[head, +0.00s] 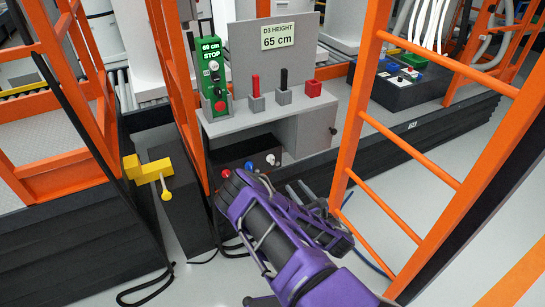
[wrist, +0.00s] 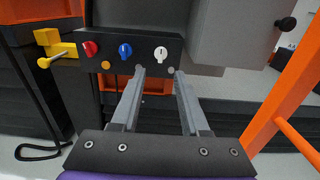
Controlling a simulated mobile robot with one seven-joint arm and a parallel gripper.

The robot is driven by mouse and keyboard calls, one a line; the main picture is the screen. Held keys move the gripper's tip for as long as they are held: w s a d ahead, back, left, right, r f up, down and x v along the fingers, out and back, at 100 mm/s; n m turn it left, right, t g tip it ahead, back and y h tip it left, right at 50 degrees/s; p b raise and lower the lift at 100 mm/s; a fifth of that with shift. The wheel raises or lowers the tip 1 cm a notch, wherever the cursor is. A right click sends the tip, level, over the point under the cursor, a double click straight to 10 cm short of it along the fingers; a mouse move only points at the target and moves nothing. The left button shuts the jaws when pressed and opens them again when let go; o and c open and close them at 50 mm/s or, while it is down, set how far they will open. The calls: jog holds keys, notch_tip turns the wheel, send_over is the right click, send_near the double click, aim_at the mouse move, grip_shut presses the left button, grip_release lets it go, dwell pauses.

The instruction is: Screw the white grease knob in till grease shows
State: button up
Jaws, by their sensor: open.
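The white grease knob (wrist: 160,53) is at the right end of a row on a black box (wrist: 120,40); a thin dark mark shows on its face. It also shows in the head view (head: 271,159). A blue knob (wrist: 125,51) and a red knob (wrist: 90,48) sit to its left. A round orange spot (wrist: 105,65) shows low on the box between red and blue; near the white knob I see no such orange. My gripper (wrist: 160,74) is open and empty, its fingers pointing at the box, tips just below the white knob. I cannot tell whether they touch the box.
Orange posts (head: 365,120) of a ladder-like frame stand right of my arm. A yellow handle (head: 148,170) juts out at left. Above the box is a grey shelf (head: 240,120) with levers and a red block. A grey cabinet (wrist: 235,30) hangs close at upper right.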

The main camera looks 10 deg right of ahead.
jog(key=b, duration=0.2)
send_near(273, 158)
jog(key=x, duration=0.9)
jog(key=shift+w, duration=0.1)
grip_shut()
jog(key=shift+f, duration=0.1)
